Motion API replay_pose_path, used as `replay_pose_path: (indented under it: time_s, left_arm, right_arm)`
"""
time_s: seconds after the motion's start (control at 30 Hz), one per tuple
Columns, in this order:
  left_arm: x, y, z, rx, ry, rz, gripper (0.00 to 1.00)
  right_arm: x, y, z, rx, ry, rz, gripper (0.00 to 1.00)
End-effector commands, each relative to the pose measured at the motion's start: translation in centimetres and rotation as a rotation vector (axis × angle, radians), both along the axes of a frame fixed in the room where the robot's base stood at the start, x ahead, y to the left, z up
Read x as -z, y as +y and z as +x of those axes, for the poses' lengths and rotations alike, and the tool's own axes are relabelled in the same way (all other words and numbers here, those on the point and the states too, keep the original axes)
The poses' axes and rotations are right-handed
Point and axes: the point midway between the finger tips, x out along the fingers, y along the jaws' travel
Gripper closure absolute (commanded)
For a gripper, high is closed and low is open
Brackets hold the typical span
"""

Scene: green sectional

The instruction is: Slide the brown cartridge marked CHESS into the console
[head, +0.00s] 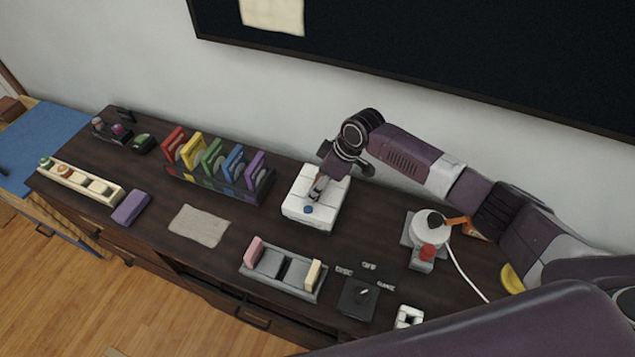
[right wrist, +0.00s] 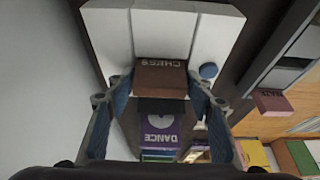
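The brown cartridge marked CHESS (right wrist: 160,80) sits between the two fingers of my right gripper (right wrist: 160,84) in the right wrist view. The fingertips lie against its two sides, so the gripper looks shut on it. Its labelled end is against the white console (right wrist: 163,33); how deep it sits in any slot is hidden. In the head view the white console (head: 304,217) stands on the dark cabinet, with a blue button on its near side. My right gripper (head: 318,186) reaches down onto its top. My left gripper is not in view.
A grey holder (head: 284,283) with a pink and a cream cartridge stands in front. A rack (head: 222,187) of coloured cases is left of the console. A black dial box (head: 357,298) and a white device with a red knob (head: 426,251) are to the right. A cloth (head: 199,225) lies left.

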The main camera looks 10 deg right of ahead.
Motion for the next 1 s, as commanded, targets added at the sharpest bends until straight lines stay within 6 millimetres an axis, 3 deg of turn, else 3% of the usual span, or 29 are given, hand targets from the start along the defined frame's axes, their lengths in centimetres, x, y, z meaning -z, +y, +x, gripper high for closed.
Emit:
replay_pose_path:
  time_s: [0.13, 0.53, 1.0]
  left_arm:
    - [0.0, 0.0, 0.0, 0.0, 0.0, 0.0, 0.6]
    - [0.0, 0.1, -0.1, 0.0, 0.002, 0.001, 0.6]
    - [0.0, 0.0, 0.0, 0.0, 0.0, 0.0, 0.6]
  right_arm:
    - [-0.1, 0.0, 0.0, 0.0, 0.0, 0.0, 0.36]
    - [-1.0, -0.4, -0.2, -0.001, -0.001, -0.001, 0.36]
    - [-9.3, -3.2, -2.1, 0.0, -0.003, 0.0, 0.36]
